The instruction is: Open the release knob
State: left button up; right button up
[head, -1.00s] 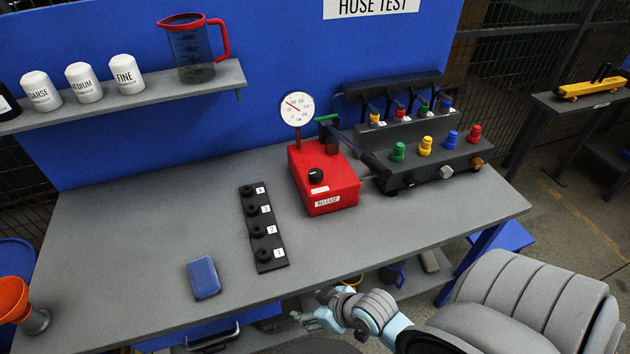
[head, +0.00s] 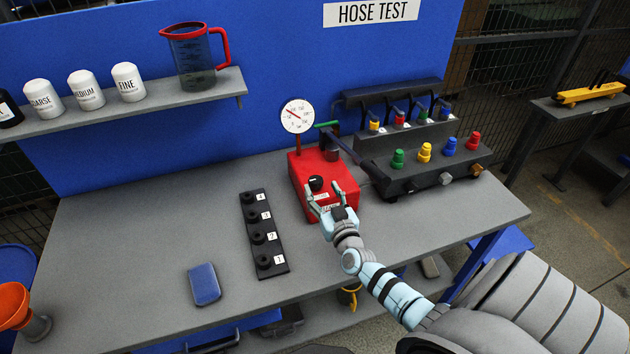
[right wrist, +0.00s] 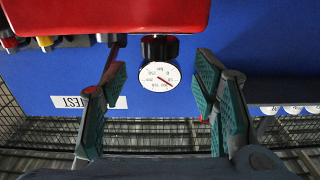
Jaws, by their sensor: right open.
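The release knob (head: 316,183) is a black round knob on the front of the red pump box (head: 297,176), which stands on the grey bench. My right gripper (head: 324,192) is open, with its two fingers in front of the box and to either side of the knob in the picture. In the right wrist view, the knob (right wrist: 159,47) hangs below the red box (right wrist: 110,15), between the open fingers (right wrist: 160,64). I cannot see any contact with it. The box's label is partly hidden by the fingers. My left gripper is not in view.
A pressure gauge (head: 297,116) rises behind the box. A dark manifold (head: 440,175) with coloured caps stands to the right. A black strip of numbered sockets (head: 264,235) and a blue case (head: 204,284) lie to the left. The bench's left part (head: 130,240) is clear.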

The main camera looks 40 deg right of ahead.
aim_at(318, 185)
jog(key=x, duration=0.1)
jog(key=b+x, duration=0.1)
jog(key=x, duration=0.1)
jog(key=b+x, duration=0.1)
jog(key=x, duration=0.1)
jog(key=shift+w+f, duration=0.1)
jog(key=shift+f, duration=0.3)
jog(key=shift+w+d+r, duration=0.15)
jog(key=shift+w+d, duration=0.05)
jog(key=shift+w, duration=0.15)
jog(key=shift+r, duration=0.1)
jog(key=shift+c, duration=1.1)
jog(key=c, duration=1)
jog(key=shift+o, duration=0.2)
